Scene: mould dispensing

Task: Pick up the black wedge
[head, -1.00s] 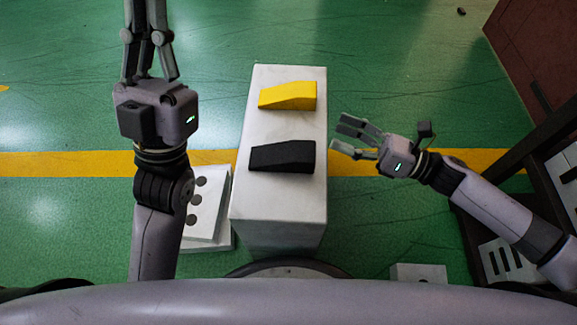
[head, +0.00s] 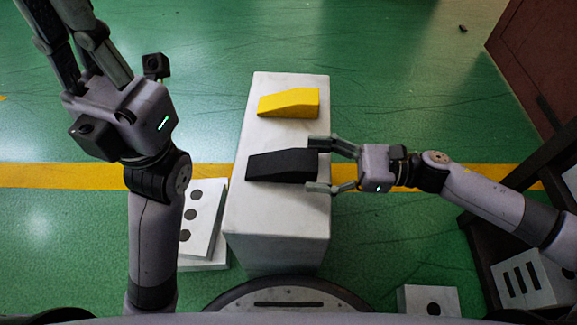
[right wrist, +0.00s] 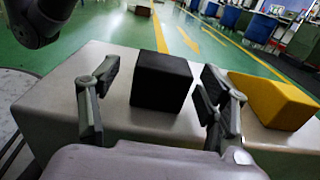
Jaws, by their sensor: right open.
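The black wedge (head: 282,166) lies on the white block-shaped stand (head: 277,218), nearer to me than the yellow wedge (head: 289,102). My right gripper (head: 318,163) is open at the right end of the black wedge, one finger on its far side and one on its near side. In the right wrist view the black wedge (right wrist: 162,82) stands between the two open fingers (right wrist: 152,100), with gaps on both sides. The yellow wedge (right wrist: 274,100) is right of the right finger there. My left gripper (head: 75,40) is raised at the upper left; its fingertips are cut off.
White pieces with dark dots (head: 202,218) lie on the floor left of the stand. A dark shelf (head: 490,215) with white slotted pieces (head: 523,282) stands at the right. A small white block (head: 428,300) is at the lower right. Green floor beyond the stand is clear.

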